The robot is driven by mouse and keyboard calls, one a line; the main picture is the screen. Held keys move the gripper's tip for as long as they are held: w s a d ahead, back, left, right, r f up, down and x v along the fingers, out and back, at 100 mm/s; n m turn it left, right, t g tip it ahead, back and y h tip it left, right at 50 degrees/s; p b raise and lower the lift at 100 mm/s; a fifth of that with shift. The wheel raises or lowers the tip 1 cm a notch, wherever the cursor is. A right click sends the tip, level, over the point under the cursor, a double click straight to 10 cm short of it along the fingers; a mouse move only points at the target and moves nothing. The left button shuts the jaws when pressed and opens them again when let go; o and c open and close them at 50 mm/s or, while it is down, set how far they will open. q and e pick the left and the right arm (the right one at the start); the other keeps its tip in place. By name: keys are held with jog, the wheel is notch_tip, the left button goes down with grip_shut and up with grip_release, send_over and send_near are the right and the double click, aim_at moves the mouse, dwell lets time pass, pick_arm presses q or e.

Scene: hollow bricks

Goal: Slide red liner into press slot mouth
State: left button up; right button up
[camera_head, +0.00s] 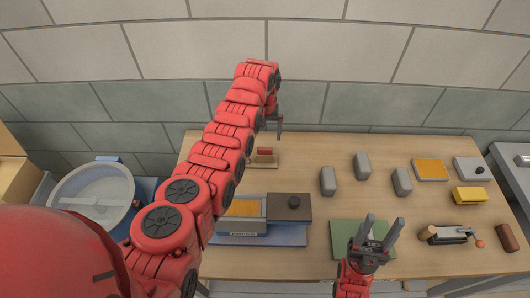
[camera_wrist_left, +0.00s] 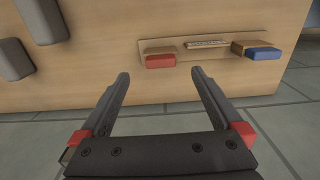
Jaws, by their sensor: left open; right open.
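The red liner (camera_head: 265,151) sits on a small wooden board (camera_head: 262,163) near the table's back edge. In the left wrist view the red liner (camera_wrist_left: 160,61) lies at the left end of that board, with a blue piece (camera_wrist_left: 263,53) at the right end. My left gripper (camera_head: 273,122) is open and empty, close to the board and apart from the red liner. My right gripper (camera_head: 378,232) is open and empty over the green mat (camera_head: 345,238). I cannot tell for sure which thing holds the press slot mouth.
A box with an orange-yellow inside (camera_head: 243,208) and a grey plate with a black knob (camera_head: 290,207) are on the blue base (camera_head: 260,236). Several grey blocks (camera_head: 362,166) stand mid-table. A cranked device (camera_head: 447,234) and a yellow block (camera_head: 469,195) are at right. A bucket (camera_head: 97,190) is left.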

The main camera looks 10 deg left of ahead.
aim_at(265, 148)
pick_arm(q)
notch_tip(265, 148, down, 3)
jog(key=shift+w+f+b, duration=0.15)
jog(key=shift+f+b, duration=0.05)
jog(key=shift+b, duration=0.3)
jog(key=shift+f+b, duration=0.25)
jog(key=shift+b, duration=0.2)
jog(key=f+b, duration=0.2)
jog(key=b, duration=0.1)
jog(key=w+f+b, duration=0.1)
jog(key=f+b, duration=0.1)
jog(key=b, duration=0.2)
jog(key=shift+a, duration=0.15)
jog(key=shift+f+b, duration=0.3)
jog(key=shift+f, duration=0.05)
jog(key=shift+r, duration=0.1)
jog(key=c, duration=1.5)
